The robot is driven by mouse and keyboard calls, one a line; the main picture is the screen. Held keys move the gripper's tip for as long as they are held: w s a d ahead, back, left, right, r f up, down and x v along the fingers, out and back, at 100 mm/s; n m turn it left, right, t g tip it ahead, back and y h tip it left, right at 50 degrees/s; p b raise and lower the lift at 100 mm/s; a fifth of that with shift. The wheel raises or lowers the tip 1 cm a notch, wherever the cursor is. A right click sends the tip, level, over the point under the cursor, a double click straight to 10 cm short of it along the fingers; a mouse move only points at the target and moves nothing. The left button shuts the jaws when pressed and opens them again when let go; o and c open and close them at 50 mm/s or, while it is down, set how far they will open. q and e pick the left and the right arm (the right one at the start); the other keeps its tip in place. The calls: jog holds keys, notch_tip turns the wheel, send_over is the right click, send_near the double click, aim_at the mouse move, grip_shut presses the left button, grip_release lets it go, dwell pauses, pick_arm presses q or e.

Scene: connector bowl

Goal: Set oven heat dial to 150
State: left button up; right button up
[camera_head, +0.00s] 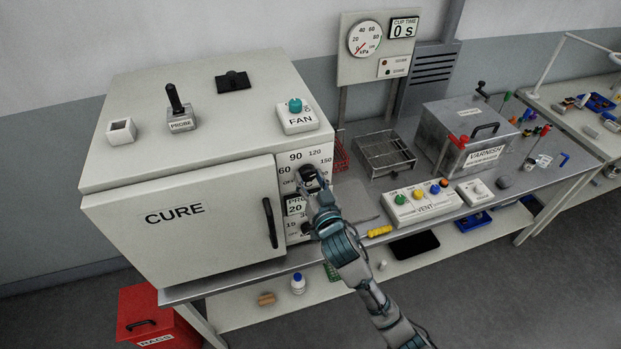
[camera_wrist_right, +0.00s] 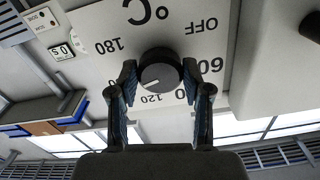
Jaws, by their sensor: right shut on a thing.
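The oven heat dial (camera_wrist_right: 160,70) is a round black knob on the white panel of the CURE oven (camera_head: 180,225). My right gripper (camera_wrist_right: 158,78) is shut on the dial, with one finger on each side. In the right wrist view the panel appears upside down, and the dial's white mark points to the lower left, between 120 and the finger-hidden place before 180. My left gripper is not in view.
The oven door handle (camera_head: 270,222) stands just left of my right gripper. A second dial labelled in small numbers (camera_head: 294,208) sits below, partly covered by my arm. A FAN switch box (camera_head: 297,117) is on the oven top. A VENT button box (camera_head: 421,203) stands to the right.

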jog(key=shift+r, duration=0.2)
jog(key=o, duration=1)
jog(key=shift+c, duration=0.2)
jog(key=shift+o, duration=1)
jog(key=shift+w+f, duration=0.2)
jog(key=v, duration=1.2)
jog(key=shift+w+a, duration=0.1)
